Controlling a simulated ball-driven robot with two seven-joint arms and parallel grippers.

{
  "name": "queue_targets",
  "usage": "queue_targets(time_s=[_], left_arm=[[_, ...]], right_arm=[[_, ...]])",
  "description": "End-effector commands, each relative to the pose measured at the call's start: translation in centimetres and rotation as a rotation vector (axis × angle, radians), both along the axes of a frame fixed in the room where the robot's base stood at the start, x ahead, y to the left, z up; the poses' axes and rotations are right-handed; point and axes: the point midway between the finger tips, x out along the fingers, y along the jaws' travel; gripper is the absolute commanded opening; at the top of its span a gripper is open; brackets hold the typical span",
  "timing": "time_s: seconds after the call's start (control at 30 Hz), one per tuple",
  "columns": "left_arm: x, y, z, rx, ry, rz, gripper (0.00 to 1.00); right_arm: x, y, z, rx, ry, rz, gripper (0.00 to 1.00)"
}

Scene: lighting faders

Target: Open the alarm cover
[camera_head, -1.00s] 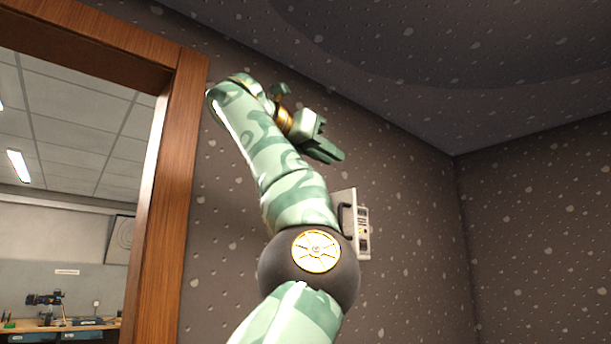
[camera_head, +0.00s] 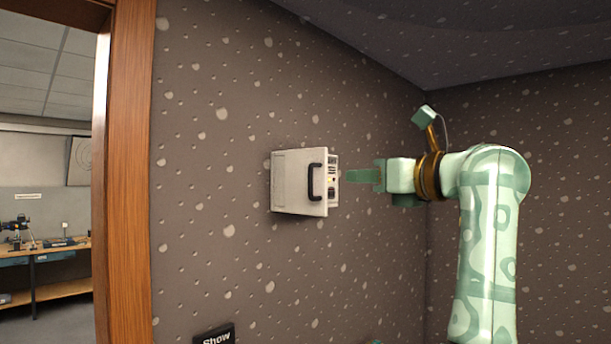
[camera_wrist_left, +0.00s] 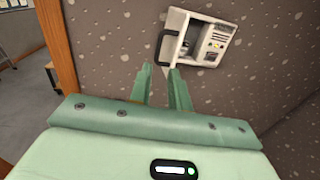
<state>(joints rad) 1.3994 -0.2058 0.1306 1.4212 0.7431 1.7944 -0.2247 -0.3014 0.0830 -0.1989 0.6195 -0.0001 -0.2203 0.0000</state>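The alarm cover (camera_head: 294,180) is a pale plate with a black bar handle (camera_head: 316,181), on a box on the dark speckled wall. It stands ajar, swung out from the box, and part of the panel (camera_head: 334,181) shows behind its right edge. My left gripper (camera_head: 352,176) is just right of the box, its fingers pointing at it. In the left wrist view the fingers (camera_wrist_left: 162,70) are apart with nothing between them. The handle (camera_wrist_left: 163,47) is just past their tips there, and the panel (camera_wrist_left: 214,44) with small controls shows beside the cover. My right gripper is not in view.
A wooden door frame (camera_head: 130,180) stands on the left, with a workbench (camera_head: 50,254) in the room beyond. A black sign reading "Show" (camera_head: 214,336) is at the lower edge.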

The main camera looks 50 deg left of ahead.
Motion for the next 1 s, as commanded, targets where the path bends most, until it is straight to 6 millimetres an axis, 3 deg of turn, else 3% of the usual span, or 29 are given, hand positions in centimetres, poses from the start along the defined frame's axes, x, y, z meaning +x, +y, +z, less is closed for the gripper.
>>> queue_targets(time_s=[0.17,0.4,0.6,0.8,1.0], left_arm=[[-0.2,3.1,0.2,-0.001,-0.001,0.005,0.19],[-0.5,9.3,0.3,-0.001,0.001,0.004,0.19],[-0.7,13.5,0.3,-0.001,0.001,0.003,0.19],[-0.7,15.5,0.1,-0.002,0.001,-0.001,0.19],[-0.7,15.9,0.0,-0.002,0.000,-0.002,0.19]], right_arm=[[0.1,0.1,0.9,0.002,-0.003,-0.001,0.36],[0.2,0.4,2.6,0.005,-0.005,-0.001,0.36],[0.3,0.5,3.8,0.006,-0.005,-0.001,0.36],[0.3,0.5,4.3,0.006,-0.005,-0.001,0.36],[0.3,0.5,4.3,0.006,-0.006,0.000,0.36]])
